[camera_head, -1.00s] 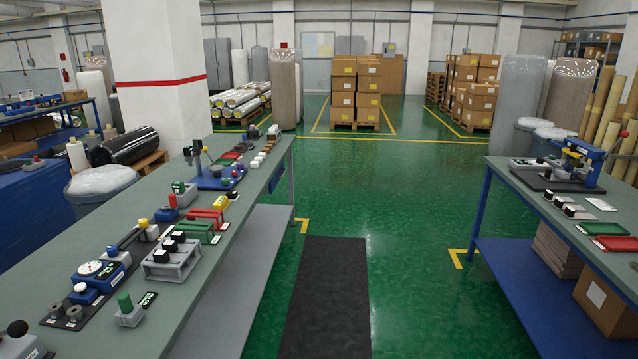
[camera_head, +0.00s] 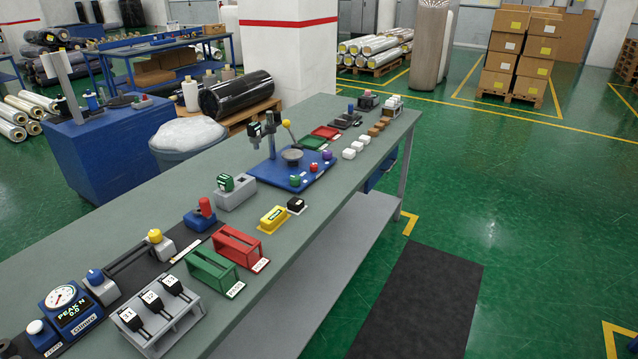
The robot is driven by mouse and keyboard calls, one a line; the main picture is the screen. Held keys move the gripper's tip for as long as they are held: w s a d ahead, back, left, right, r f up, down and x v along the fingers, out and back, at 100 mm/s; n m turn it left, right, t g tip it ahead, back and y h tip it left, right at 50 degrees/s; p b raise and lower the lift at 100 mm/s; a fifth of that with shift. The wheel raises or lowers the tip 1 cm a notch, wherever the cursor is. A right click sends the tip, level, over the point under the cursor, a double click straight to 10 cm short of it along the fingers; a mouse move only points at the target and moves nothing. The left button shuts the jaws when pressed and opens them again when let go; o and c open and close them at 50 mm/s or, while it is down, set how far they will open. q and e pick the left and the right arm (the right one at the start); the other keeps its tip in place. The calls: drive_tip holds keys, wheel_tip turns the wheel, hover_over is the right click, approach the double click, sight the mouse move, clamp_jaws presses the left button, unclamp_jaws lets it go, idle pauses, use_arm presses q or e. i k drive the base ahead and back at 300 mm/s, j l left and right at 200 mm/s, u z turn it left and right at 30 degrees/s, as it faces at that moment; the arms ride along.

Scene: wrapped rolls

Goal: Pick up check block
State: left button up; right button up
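No block has a label I can read as "check". On the long workbench (camera_head: 330,120), a yellow block (camera_head: 273,219) with a dark label lies beside a small black block with a white top (camera_head: 296,205). A green block with a white mark (camera_head: 225,183) sits on a grey stand (camera_head: 237,193). Several black pieces with numbered white tops stand in a grey rack (camera_head: 152,318) at the near end. Neither of my grippers shows in the head view.
A green slotted holder (camera_head: 212,268) and a red one (camera_head: 237,243) stand by the rack. A blue gauge (camera_head: 70,307) is at near left. A blue-based press (camera_head: 290,170) stands farther back. Open green floor and a dark mat (camera_head: 420,300) lie right of the bench.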

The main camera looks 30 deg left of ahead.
sight(295, 205)
drive_tip(key=i+u, duration=0.45)
drive_tip(key=i+l+u, duration=0.25)
drive_tip(key=i+u, duration=0.2)
drive_tip(key=i, duration=0.15)
